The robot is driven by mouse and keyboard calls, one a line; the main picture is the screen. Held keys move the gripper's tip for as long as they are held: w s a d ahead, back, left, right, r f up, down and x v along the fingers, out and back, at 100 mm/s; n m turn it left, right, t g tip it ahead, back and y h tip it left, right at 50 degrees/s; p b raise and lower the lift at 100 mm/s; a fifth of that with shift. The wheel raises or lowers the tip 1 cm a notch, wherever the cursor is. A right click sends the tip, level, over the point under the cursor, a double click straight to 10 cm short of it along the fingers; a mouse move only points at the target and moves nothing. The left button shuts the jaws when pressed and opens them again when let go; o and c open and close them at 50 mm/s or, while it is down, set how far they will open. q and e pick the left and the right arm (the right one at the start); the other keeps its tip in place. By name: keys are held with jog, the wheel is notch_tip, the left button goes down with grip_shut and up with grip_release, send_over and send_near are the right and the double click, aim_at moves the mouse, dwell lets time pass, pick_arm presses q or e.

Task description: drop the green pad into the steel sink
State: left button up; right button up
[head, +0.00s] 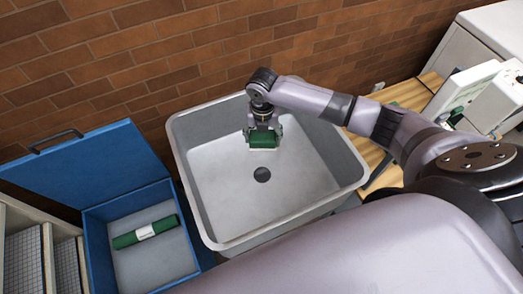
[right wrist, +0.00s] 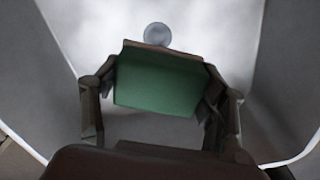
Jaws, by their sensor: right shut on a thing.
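The steel sink (head: 226,205) stands against the brick wall, a grey basin with a round drain in its floor. My right gripper (head: 264,137) is over the basin, pointing down, and is shut on the green pad (head: 263,140). In the right wrist view the green pad (right wrist: 158,82) sits between the two fingers, with the sink's drain (right wrist: 157,34) beyond it. I cannot tell the pad's exact height above the sink floor. My left gripper is not in view.
An open blue box (head: 92,218) left of the sink holds a green roll with a white band (head: 147,231). Grey compartments (head: 48,250) stand at the far left. A wooden surface (head: 372,155) and white boxes (head: 468,92) are at the right.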

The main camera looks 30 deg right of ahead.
jog(key=o, duration=1.2)
jog(key=shift+c, duration=0.2)
jog(key=shift+r, duration=0.1)
notch_tip(320, 180, up, 12)
jog(key=shift+f, duration=0.1)
